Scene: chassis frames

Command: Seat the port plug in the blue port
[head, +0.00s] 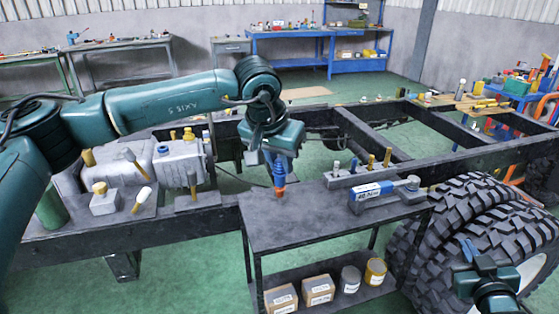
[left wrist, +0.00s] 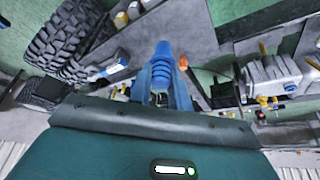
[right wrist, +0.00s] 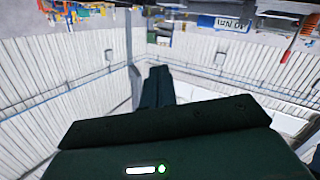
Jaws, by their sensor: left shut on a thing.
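My left gripper (head: 280,168) points down over the left end of the dark cart top. It is shut on a blue ribbed plug, which also shows between the fingers in the left wrist view (left wrist: 162,62). A small orange piece (head: 280,192) shows just below the blue part; I cannot tell whether it belongs to the plug. A grey ribbed housing (head: 181,160) stands left of the gripper with small blue fittings on it (head: 162,149); I cannot tell which is the blue port. My right gripper (head: 469,250) is at the lower right by the tyres, shut and empty.
The cart (head: 290,228) carries a blue-and-white labelled tool (head: 372,191) and a block of pins (head: 357,174). Boxes and cans sit on its lower shelf (head: 330,295). A black chassis frame (head: 440,165) runs behind. Large tyres (head: 450,215) stand at right.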

